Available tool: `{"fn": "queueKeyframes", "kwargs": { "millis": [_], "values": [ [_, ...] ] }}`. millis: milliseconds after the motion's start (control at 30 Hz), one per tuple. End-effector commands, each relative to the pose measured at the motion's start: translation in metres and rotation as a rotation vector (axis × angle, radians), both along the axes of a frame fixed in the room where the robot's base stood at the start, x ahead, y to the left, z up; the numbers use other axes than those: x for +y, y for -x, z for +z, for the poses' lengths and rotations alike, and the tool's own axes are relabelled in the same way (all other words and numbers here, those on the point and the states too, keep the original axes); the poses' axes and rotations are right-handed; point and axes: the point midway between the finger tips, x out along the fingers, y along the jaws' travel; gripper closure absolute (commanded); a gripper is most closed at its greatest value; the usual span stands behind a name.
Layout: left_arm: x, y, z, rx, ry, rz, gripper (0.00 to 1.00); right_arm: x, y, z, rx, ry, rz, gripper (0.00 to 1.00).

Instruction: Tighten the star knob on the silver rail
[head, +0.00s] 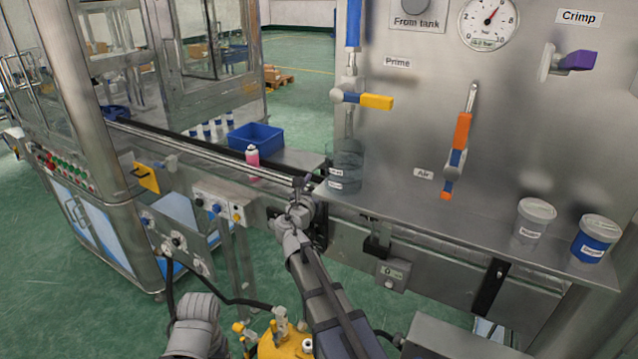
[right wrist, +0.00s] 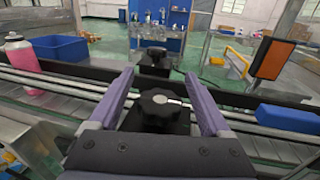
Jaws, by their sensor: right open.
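In the right wrist view, a black star knob (right wrist: 159,104) sits on a black block between my two fingers. My right gripper (right wrist: 163,88) is open, with one finger on each side of the knob and visible gaps between. The silver rail (right wrist: 70,87) runs across behind the fingers along the conveyor. In the head view, my right gripper (head: 302,192) is at the conveyor's near side, by the end of the silver rail (head: 200,142); it hides the knob there. My left gripper is not in view.
A second black knob (right wrist: 154,57) stands on the far side of the conveyor. A pink bottle (head: 252,156) stands on the belt, with a blue bin (head: 256,138) behind. A steel panel with valves (head: 425,110) rises on the right, above a shelf with two tubs (head: 534,220).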

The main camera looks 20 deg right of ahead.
Motion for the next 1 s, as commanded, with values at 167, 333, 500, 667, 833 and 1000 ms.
{"fn": "queueKeyframes", "kwargs": {
  "millis": [167,333,500,667,833,1000],
  "values": [
    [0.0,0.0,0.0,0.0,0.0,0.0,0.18,0.0,0.0003,0.0,0.0,0.0,0.0,0.2],
    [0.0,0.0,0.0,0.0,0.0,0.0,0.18,0.0001,0.0003,0.0,0.0,0.0,0.0,0.4],
    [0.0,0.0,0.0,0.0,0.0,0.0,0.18,0.0002,0.0004,0.0,0.0,0.0,0.0,0.59],
    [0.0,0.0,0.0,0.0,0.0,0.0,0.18,0.0002,0.0004,0.0,0.0,0.0,0.0,0.77],
    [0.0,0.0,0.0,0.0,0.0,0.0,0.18,0.0002,0.0004,0.0,0.0,0.0,0.0,0.96],
    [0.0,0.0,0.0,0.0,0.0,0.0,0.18,0.0002,0.0002,0.0,0.0,0.0,-0.002,1.0]
  ]
}}
